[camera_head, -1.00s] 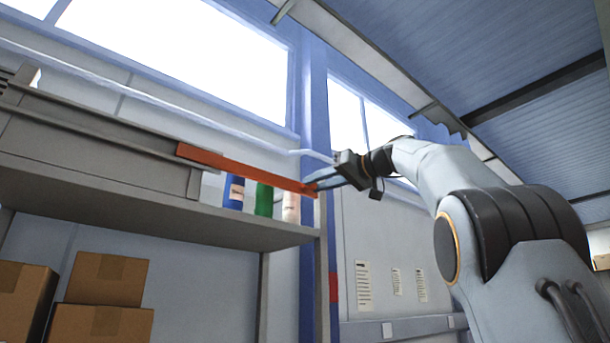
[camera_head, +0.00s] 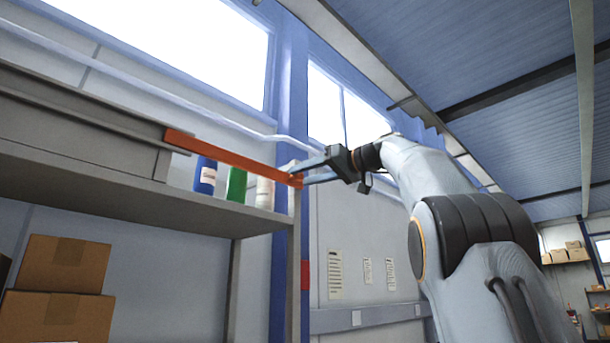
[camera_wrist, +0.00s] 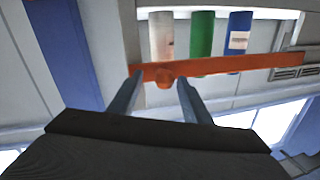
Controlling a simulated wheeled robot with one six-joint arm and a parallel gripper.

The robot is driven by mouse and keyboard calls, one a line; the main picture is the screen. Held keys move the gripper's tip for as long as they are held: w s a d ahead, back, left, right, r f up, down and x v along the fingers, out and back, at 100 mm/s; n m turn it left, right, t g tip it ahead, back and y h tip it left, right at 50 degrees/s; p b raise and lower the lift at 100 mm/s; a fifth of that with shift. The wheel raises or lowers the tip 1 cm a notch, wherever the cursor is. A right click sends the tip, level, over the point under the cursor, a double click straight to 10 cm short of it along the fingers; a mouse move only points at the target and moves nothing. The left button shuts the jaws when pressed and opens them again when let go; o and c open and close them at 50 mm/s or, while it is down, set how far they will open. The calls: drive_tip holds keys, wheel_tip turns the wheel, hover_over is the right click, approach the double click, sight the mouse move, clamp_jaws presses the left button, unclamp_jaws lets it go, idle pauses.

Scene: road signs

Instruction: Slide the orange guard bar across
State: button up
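The orange guard bar (camera_head: 230,155) runs in front of a shelf, from the right end of a grey box to the shelf's end post. In the wrist view the bar (camera_wrist: 225,66) crosses the upper part, with a round orange knob (camera_wrist: 165,82) on it. My gripper (camera_head: 304,174) is at the bar's right end. In the wrist view my gripper's fingertips (camera_wrist: 160,78) lie on either side of the knob, with a gap on each side. The fingers are spread. Whether a fingertip touches the bar is unclear.
A blue bottle (camera_head: 205,176), a green bottle (camera_head: 237,184) and a pale bottle (camera_head: 265,190) stand on the shelf (camera_head: 130,205) behind the bar. The grey box (camera_head: 80,140) is at the left. Cardboard boxes (camera_head: 62,265) are below. Open space lies right of the post.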

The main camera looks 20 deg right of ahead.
drive_tip(key=shift+a, duration=0.1)
drive_tip(key=b+v, duration=0.3)
drive_tip(key=v, duration=0.5)
idle(0.7)
